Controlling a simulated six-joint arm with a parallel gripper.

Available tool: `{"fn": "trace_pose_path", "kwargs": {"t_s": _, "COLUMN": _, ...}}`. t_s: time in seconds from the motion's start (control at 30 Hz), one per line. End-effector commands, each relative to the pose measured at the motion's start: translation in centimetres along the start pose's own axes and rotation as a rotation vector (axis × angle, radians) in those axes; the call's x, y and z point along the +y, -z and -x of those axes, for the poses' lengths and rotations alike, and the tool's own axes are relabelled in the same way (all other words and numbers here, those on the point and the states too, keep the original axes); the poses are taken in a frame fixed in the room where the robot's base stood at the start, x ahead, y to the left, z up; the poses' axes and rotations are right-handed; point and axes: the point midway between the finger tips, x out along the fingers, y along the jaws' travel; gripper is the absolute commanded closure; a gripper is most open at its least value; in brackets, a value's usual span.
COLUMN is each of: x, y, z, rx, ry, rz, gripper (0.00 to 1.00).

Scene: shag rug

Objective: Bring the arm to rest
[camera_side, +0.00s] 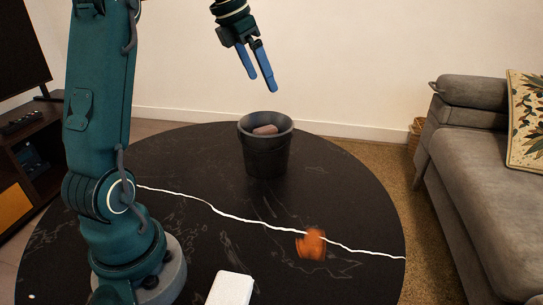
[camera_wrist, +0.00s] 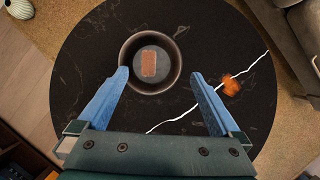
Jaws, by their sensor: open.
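My gripper (camera_side: 262,68) has blue fingers and hangs in the air above the round black table (camera_side: 190,215), a little above a dark bucket (camera_side: 265,150). In the wrist view its fingers (camera_wrist: 160,78) are spread wide with nothing between them. A brownish-pink block (camera_side: 265,130) lies inside the bucket; in the wrist view the block (camera_wrist: 149,64) rests at the bucket's bottom, apart from my fingers.
An orange object (camera_side: 311,243) lies on the table to the right, near a white vein. A white block (camera_side: 231,288) is at the table's near edge. A grey sofa (camera_side: 480,180) stands right, and a dark TV cabinet (camera_side: 30,160) left.

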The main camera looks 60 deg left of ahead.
Motion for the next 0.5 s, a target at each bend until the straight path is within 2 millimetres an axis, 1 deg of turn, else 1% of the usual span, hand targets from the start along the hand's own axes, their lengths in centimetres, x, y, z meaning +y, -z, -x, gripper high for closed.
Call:
{"fn": "trace_pose_path", "kwargs": {"t_s": 0.17, "x": -0.3, "y": -0.1, "z": 0.0, "rx": -0.001, "ry": 0.003, "rz": -0.008, "gripper": 0.0}}
{"fn": "trace_pose_path", "kwargs": {"t_s": 0.27, "x": -1.9, "y": -1.1, "z": 1.2, "rx": -0.033, "ry": -0.006, "rz": -0.061, "gripper": 0.0}}
{"fn": "trace_pose_path", "kwargs": {"t_s": 0.37, "x": -5.3, "y": -1.4, "z": 2.8, "rx": -0.056, "ry": -0.002, "rz": -0.141, "gripper": 0.0}}
{"fn": "trace_pose_path", "kwargs": {"t_s": 0.4, "x": -6.9, "y": -1.1, "z": 3.4, "rx": -0.063, "ry": -0.001, "rz": -0.195, "gripper": 0.0}}
{"fn": "trace_pose_path", "kwargs": {"t_s": 0.47, "x": -9.4, "y": -0.4, "z": 4.1, "rx": -0.073, "ry": -0.003, "rz": -0.322, "gripper": 0.0}}
{"fn": "trace_pose_path", "kwargs": {"t_s": 0.5, "x": -10.8, "y": 0.3, "z": 4.5, "rx": -0.077, "ry": -0.007, "rz": -0.426, "gripper": 0.0}}
